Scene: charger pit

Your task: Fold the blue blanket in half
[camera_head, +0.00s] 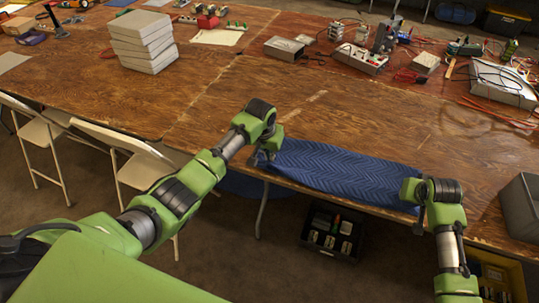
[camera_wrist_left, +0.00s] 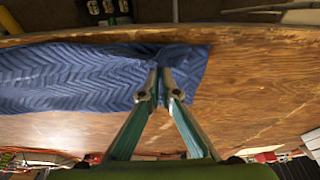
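The blue blanket (camera_head: 340,172) lies as a long, narrow strip along the table's near edge, with a zigzag quilted pattern. My left gripper (camera_head: 264,158) is at its left end. In the left wrist view the blanket (camera_wrist_left: 70,80) runs to the left, and the left gripper's fingertips (camera_wrist_left: 161,76) are close together with bunched cloth pinched between them. My right gripper (camera_head: 420,222) points down at the blanket's right end, by the table edge. Its fingers are mostly hidden by the wrist, so its grip cannot be made out.
The wooden table (camera_head: 380,130) is bare beyond the blanket. A stack of white boxes (camera_head: 143,40) stands at the back left; tools and electronics crowd the back right. A grey bin (camera_head: 522,207) stands right of my right gripper. Folding chairs (camera_head: 140,165) and a black crate (camera_head: 330,232) are below the edge.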

